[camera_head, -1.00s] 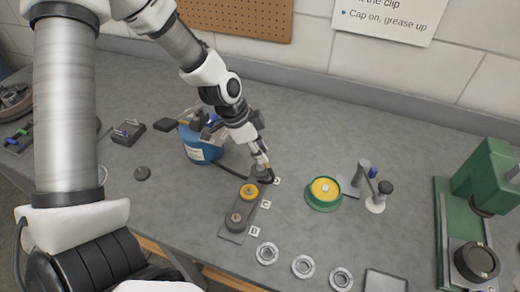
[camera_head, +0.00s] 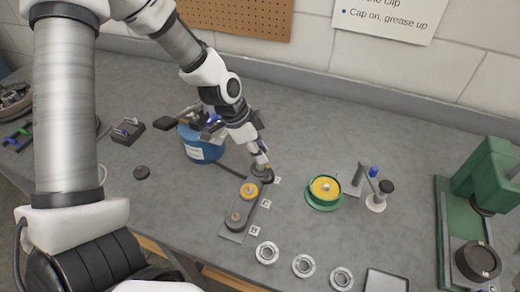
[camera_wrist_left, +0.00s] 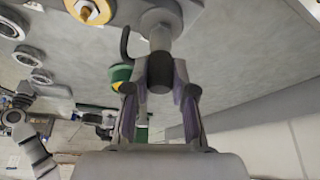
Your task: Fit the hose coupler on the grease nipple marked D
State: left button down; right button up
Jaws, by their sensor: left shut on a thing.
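My left gripper (camera_head: 262,166) is shut on the hose coupler, mostly hidden between its fingers in the head view. The gripper is at the far end of a grey plate (camera_head: 231,236) with several round fittings, by the upper label (camera_head: 277,181), likely D. The nipple there is hidden by the gripper and coupler, so I cannot tell whether they are joined. Labels C (camera_head: 266,204) and B (camera_head: 255,231) stand along the plate. My right gripper is not seen.
A blue grease bucket (camera_head: 202,153) stands left of the plate, with the hose (camera_head: 230,171) running from it. A green dish with a yellow top (camera_head: 324,190) is to the right. Several metal rings (camera_head: 303,266) lie in front, and a green press (camera_head: 488,180) stands far right.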

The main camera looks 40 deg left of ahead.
pick_arm(q)
jog(key=shift+c, duration=2.4)
grip_release()
jog(key=shift+r+p, duration=3.1)
jog(key=shift+r, duration=0.45)
